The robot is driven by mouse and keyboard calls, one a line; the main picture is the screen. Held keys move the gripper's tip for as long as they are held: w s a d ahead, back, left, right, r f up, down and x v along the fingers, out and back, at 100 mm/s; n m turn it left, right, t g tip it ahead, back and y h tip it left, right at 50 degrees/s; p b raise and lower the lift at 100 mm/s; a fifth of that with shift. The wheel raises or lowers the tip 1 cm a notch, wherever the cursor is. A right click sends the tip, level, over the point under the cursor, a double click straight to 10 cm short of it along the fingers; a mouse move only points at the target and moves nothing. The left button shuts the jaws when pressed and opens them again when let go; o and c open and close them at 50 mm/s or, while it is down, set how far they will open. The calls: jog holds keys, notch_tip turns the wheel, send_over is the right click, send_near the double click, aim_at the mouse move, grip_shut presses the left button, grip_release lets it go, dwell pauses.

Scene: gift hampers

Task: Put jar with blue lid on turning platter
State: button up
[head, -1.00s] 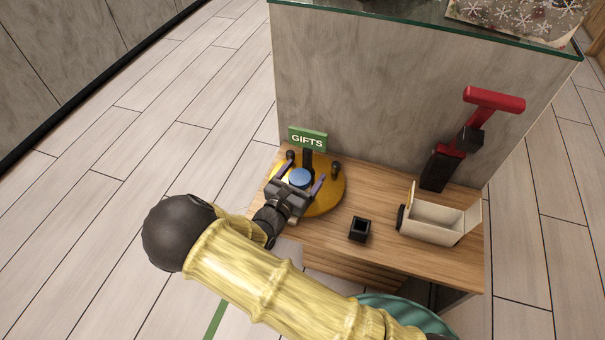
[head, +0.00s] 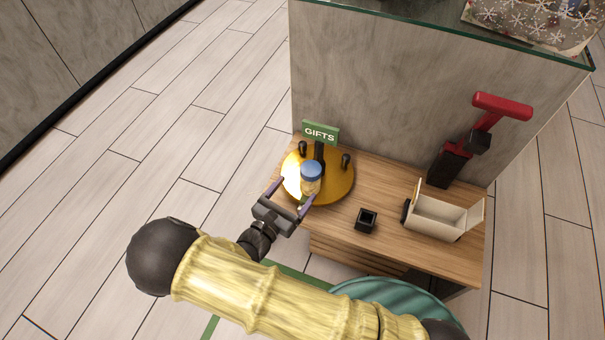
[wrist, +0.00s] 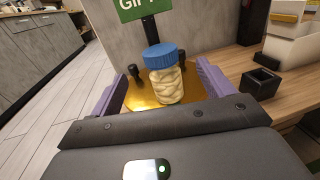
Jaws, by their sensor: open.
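The jar with the blue lid (head: 311,172) stands upright on the golden turning platter (head: 338,190), near its front part. In the wrist view the jar (wrist: 166,82) has clear sides with pale contents and stands on the platter (wrist: 140,101). My gripper (head: 291,198) is open and empty, in front of the jar at the platter's near left edge. In the wrist view its purple fingers (wrist: 165,90) are spread wide, one to each side of the jar, with gaps between them and the jar.
A green GIFTS sign (head: 320,133) stands on a dark post at the platter, with dark knobs nearby. To the right are a small black open box (head: 366,220), a cream open box (head: 436,217) and a red-and-black device (head: 480,135). A grey panel (head: 400,90) closes the back.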

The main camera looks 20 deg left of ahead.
jog(key=shift+v, duration=0.8)
